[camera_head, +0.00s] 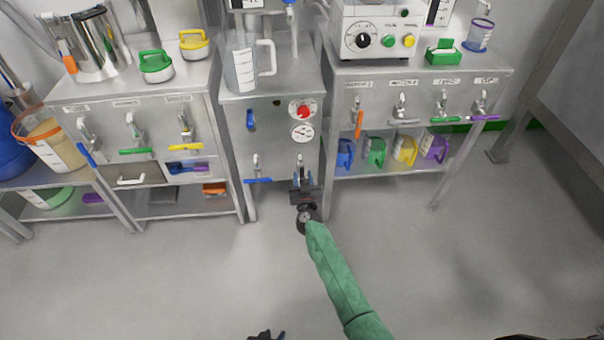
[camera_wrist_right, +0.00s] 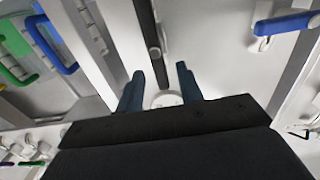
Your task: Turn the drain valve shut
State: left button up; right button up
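Two taps sit low on the front of the middle steel cabinet (camera_head: 275,95); no readable label tells which is the drain valve. The left tap has a level blue handle (camera_head: 258,181), which also shows in the wrist view (camera_wrist_right: 285,23). The right tap (camera_head: 300,161) is partly hidden by my right gripper (camera_head: 303,182), which is directly in front of it. In the wrist view my right gripper (camera_wrist_right: 161,82) has its fingers apart. A pale round part (camera_wrist_right: 166,99) shows between them and a dark bar (camera_wrist_right: 150,30) beyond; contact cannot be told. My left gripper (camera_head: 265,335) is a dark shape cut off by the bottom edge.
A blue lever (camera_head: 250,119), red knob (camera_head: 303,110) and gauge (camera_head: 302,133) are higher on the cabinet. Benches with coloured-handled taps flank it. Coloured jugs (camera_head: 376,151) stand on the right bench's shelf. The floor in front (camera_head: 180,280) is clear.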

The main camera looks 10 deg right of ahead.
jog(key=shift+w, duration=1.4)
grip_shut()
